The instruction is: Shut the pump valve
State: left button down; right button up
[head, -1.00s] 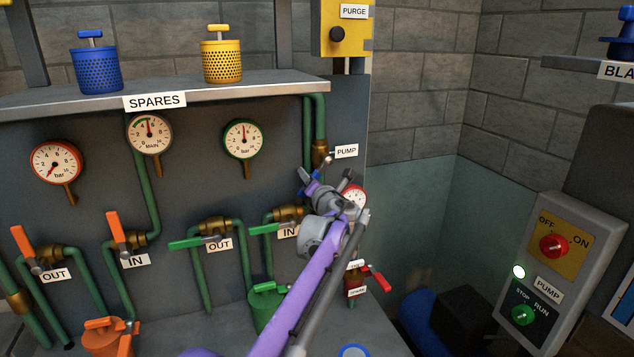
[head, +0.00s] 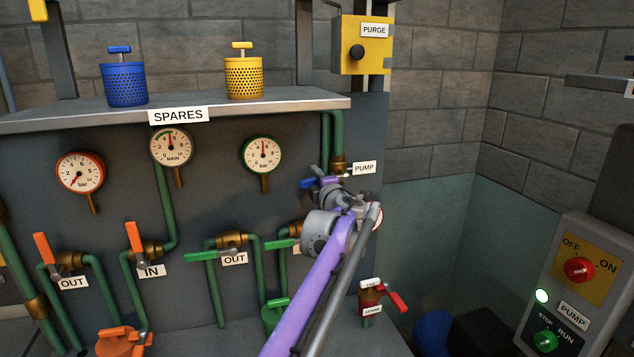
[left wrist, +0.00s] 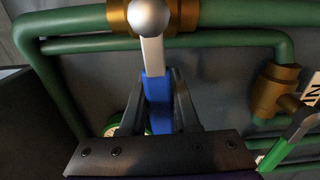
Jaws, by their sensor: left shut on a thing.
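The pump valve has a brass body (head: 338,162) on the green pipe beside the PUMP label (head: 364,168). Its blue lever handle (head: 308,182) shows partly at my left gripper (head: 326,188), pointing left. In the left wrist view the blue handle (left wrist: 157,92) lies between the two fingers of the left gripper (left wrist: 160,84), which is shut on it. A silver shank joins it to a round knob (left wrist: 149,16) at the brass body (left wrist: 188,14). My left arm hides part of the pipes below. My right gripper is out of view.
A red-handled spare valve (head: 373,300) stands below right of my arm. Green-handled valves OUT (head: 231,240) and IN are close by on the left. The PURGE box (head: 362,46) is above. A pump switch panel (head: 570,290) is at the right.

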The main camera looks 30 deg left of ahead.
pick_arm(q)
jog(key=shift+r+m, duration=0.3)
jog(key=shift+m, duration=0.1)
jog(key=c, duration=0.6)
grip_release()
jog(key=shift+c, duration=0.2)
jog(key=b+v, duration=0.1)
jog(key=v, duration=1)
jog(key=shift+b, duration=0.4)
jog(key=shift+w+a, duration=0.1)
